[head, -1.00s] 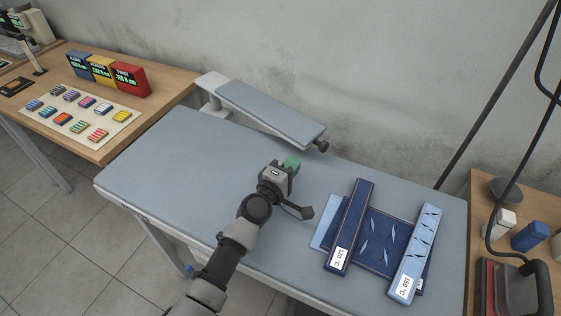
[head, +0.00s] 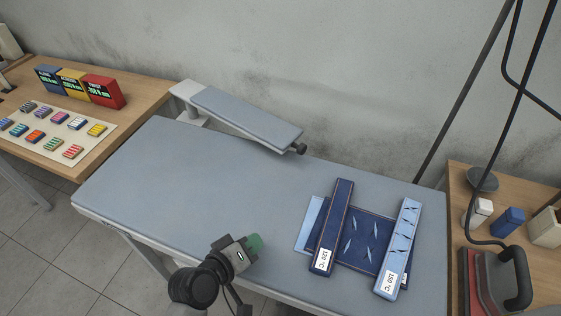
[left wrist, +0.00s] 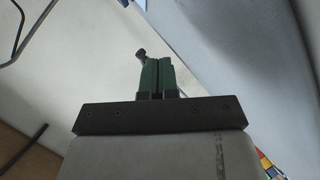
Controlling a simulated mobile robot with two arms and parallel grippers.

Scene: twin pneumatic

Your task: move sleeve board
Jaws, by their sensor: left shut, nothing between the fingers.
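The sleeve board (head: 246,115) is a narrow grey padded board on a white arm, with a dark knob (head: 298,148) at its right end. It reaches out over the back of the grey ironing table (head: 190,190). My left gripper (head: 254,243) has green fingertips and is near the table's front edge, well apart from the sleeve board. Its green fingers (left wrist: 158,76) are together and empty in the left wrist view. A dark knob (left wrist: 141,53) shows just beyond them there. My right gripper is not in view.
Dark blue cloth (head: 360,237) lies on the table's right part under a dark strip (head: 333,225) and a light blue strip (head: 399,247), both labelled. A wooden desk (head: 75,165) with coloured boxes stands at left. An iron (head: 515,280) is at right. The table's middle is clear.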

